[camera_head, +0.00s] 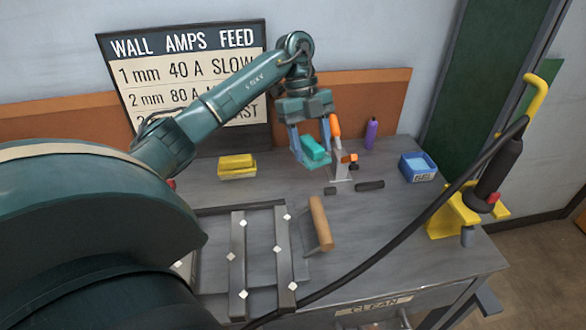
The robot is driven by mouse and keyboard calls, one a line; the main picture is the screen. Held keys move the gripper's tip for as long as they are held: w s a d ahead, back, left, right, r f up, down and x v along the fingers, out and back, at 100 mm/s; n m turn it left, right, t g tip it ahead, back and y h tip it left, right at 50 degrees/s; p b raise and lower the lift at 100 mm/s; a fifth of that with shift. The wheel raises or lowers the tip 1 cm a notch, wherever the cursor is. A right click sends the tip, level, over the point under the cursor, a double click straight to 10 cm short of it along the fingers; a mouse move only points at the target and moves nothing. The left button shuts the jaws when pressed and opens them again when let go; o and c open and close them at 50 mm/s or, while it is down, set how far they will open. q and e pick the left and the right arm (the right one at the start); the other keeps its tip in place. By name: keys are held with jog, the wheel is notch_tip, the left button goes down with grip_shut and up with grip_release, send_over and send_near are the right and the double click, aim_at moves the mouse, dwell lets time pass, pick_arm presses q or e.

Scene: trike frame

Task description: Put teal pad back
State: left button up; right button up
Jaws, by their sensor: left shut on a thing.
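The teal pad (313,149) is a small block held between the fingers of my left gripper (311,155). My left gripper is shut on it and points down over the back middle of the bench. The pad appears to be above the bench top, just left of an orange-topped grey stand. A teal-coloured surface also shows just under the pad, and I cannot tell whether the pad touches it. My right gripper is not in view.
An orange-handled stand (338,160), purple bottle (371,134) and blue bin (418,168) stand right. Metal bars (238,266), a wooden-handled tool (320,222) and a torch with cable (497,170) occupy the front and right.

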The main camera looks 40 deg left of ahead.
pick_arm(q)
jog(key=a+n+t, duration=0.1)
jog(key=n, duration=0.1)
jog(key=a+f+n+t+b, duration=0.1)
jog(key=n, duration=0.2)
jog(key=a+n+t, duration=0.1)
jog(key=n, duration=0.2)
jog(key=shift+w+a+f+b, duration=0.15)
jog(key=shift+a+b, duration=0.05)
jog(key=shift+b, duration=0.1)
jog(key=f+n+b, duration=0.1)
jog(key=f+n, duration=0.1)
jog(key=f, duration=0.1)
jog(key=a+f+n+t+y, duration=0.1)
jog(key=f+n, duration=0.1)
jog(key=f, duration=0.2)
jog(key=a+f+n+t+b, duration=0.1)
jog(key=f+n, duration=0.1)
jog(key=f, duration=0.1)
jog(key=shift+w+a+f+y+b, duration=0.15)
jog(key=shift+y+b, duration=0.15)
jog(key=o, duration=1)
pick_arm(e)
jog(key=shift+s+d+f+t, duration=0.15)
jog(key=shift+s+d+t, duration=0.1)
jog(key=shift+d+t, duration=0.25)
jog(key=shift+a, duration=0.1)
